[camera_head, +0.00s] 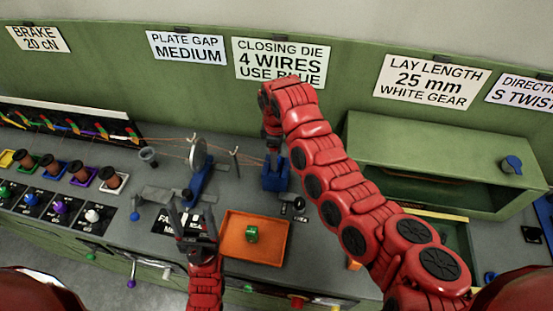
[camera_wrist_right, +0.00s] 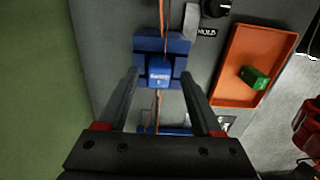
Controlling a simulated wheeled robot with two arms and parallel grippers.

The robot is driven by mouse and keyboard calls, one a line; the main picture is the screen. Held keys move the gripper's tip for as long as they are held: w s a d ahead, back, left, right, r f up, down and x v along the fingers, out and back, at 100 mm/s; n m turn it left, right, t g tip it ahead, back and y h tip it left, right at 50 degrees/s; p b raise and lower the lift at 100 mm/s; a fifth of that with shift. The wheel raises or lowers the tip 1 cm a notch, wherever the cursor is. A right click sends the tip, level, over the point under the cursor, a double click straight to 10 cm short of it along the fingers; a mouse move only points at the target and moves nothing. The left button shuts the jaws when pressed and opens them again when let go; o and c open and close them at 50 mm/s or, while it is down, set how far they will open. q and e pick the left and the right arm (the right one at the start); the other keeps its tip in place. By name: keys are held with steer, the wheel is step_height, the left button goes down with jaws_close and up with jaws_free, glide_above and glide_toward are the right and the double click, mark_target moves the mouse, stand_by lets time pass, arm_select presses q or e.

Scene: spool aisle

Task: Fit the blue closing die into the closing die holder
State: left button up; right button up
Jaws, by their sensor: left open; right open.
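The blue closing die (camera_wrist_right: 159,73), a lighter blue block with small white lettering, sits in the darker blue closing die holder (camera_wrist_right: 179,45) in the right wrist view. Wires run to it from both sides. My right gripper (camera_wrist_right: 160,79) is open, with its fingers apart on either side of the die. In the head view the holder (camera_head: 276,181) stands on the bench below my right gripper (camera_head: 272,152), which partly hides it; the die cannot be made out there. My left gripper (camera_head: 190,216) is open and empty, left of the orange tray.
The orange tray (camera_head: 230,252) holds a green die (camera_head: 252,233). A grey disc (camera_head: 198,154) on a blue stand is left of the holder, with wires passing by it. Several spools stand at the left. A green open-fronted housing (camera_head: 440,140) is at the right.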

step_height(320, 180, up, 10)
steer(key=b, duration=0.2)
steer(key=shift+r, duration=0.2)
stand_by(0.5)
